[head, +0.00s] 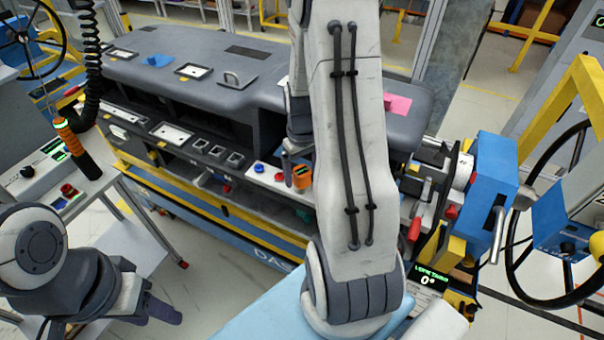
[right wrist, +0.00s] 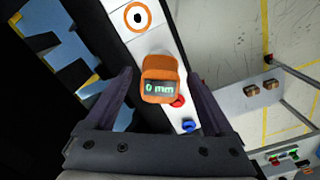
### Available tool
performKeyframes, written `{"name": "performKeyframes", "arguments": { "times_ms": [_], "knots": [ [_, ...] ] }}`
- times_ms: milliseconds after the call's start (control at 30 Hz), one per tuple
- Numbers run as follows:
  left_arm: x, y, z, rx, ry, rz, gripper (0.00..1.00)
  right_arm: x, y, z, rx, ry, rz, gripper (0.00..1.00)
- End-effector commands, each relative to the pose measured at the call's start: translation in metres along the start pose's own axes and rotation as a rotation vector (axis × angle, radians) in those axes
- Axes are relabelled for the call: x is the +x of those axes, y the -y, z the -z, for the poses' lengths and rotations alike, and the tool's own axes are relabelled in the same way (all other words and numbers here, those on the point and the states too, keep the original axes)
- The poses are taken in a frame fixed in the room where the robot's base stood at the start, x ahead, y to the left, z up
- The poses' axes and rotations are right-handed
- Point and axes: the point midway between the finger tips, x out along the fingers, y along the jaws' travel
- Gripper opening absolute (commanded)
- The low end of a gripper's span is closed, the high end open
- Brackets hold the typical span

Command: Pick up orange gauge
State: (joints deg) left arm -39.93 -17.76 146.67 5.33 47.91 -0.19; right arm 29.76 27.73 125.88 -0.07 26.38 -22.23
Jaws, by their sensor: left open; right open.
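The orange gauge (right wrist: 159,66), a small block with a dark display reading "0 mm", sits on a light ledge of the dashboard module (head: 200,95). In the head view the gauge (head: 304,172) shows beside my right arm. My right gripper (right wrist: 158,78) is open, with one finger on each side of the gauge in the right wrist view; I cannot tell whether either finger touches it. In the head view a dark finger of my right gripper (head: 288,170) shows just left of the gauge. My left gripper (head: 160,310) is open and away from the module, at the lower left.
A red button (right wrist: 178,101) and a blue button (right wrist: 188,126) are on the ledge close to the gauge. An orange-handled tool (head: 70,137) hangs from a coiled cord at the left. A blue machine (head: 490,180) stands right of the module. Floor is open between my left arm and the module.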

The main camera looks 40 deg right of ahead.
Motion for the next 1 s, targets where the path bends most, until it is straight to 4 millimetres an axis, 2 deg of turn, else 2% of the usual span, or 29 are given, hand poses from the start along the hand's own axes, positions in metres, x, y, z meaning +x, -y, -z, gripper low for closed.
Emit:
{"name": "performKeyframes", "arguments": {
  "times_ms": [200, 233, 367, 400, 433, 467, 767, 867, 1000],
  "knots": [
    [0.0, 0.0, 0.0, 0.0, 0.0, 0.0, 0.5, 0.002, 0.0, 0.0, 0.001, 0.0, 0.0, 0.88],
    [0.0, 0.0, 0.0, 0.0, 0.0, 0.0, 0.5, 0.002, 0.0, 0.0, 0.001, 0.0, 0.0, 0.84],
    [0.0, 0.0, 0.0, 0.0, 0.0, 0.0, 0.5, 0.001, 0.0, 0.0, 0.001, 0.0, 0.0, 0.34],
    [0.0, 0.0, 0.0, 0.0, 0.0, 0.0, 0.5, 0.001, 0.0, 0.0, 0.001, 0.0, 0.0, 0.19],
    [0.0, 0.0, 0.0, 0.0, 0.0, 0.0, 0.5, 0.001, 0.0, 0.0, 0.001, 0.0, 0.0, 0.07],
    [0.0, 0.0, 0.0, 0.0, 0.0, 0.0, 0.5, 0.001, 0.0, 0.0, 0.001, 0.0, 0.0, 0.0],
    [0.002, 0.0, 0.0, 0.0, 0.0, 0.0, 0.5, -0.003, 0.0, 0.001, 0.001, -0.003, -0.001, 0.0],
    [0.005, 0.0, 0.0, -0.001, 0.0, 0.0, 0.5, -0.014, -0.001, 0.002, 0.001, -0.006, -0.003, 0.0],
    [0.012, 0.001, -0.001, -0.002, 0.0, 0.0, 0.5, -0.042, -0.001, 0.002, 0.001, -0.01, -0.004, 0.0]
  ]
}}
